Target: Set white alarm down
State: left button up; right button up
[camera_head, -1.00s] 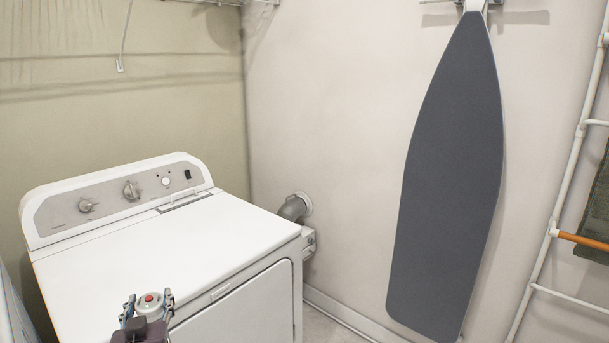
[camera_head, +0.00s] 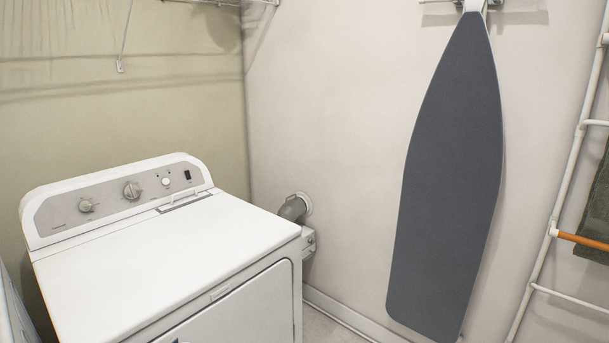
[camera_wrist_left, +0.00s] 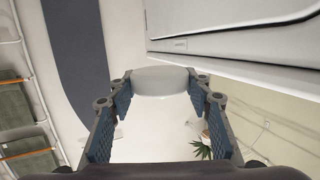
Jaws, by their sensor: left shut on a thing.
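The white alarm (camera_wrist_left: 160,82) shows in the left wrist view as a pale rounded body between the fingertips of my left gripper (camera_wrist_left: 163,88). The gripper is shut on it, with a blue-grey finger pad on each side. The underside of the alarm and what lies directly below it cannot be made out. In the head view the left gripper and the alarm are out of sight. My right gripper is in neither view.
A white dryer (camera_head: 170,245) with a bare flat top stands at left; its edge also shows in the wrist view. A grey ironing board (camera_head: 447,180) hangs on the wall. A white rack (camera_head: 551,215) stands at right. A green plant (camera_wrist_left: 201,150) shows in the wrist view.

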pick_arm(q)
jog(key=s+d+r+m+g+h, duration=0.3)
jog(key=s+r+h, duration=0.1)
jog(key=s, duration=0.3)
jog(key=s+d+r+m+g+h, duration=0.3)
jog(key=s+d+r+m+h, duration=0.1)
jog(key=s, duration=0.3)
jog(key=shift+s+r, duration=0.35)
jog(key=shift+r, duration=0.4)
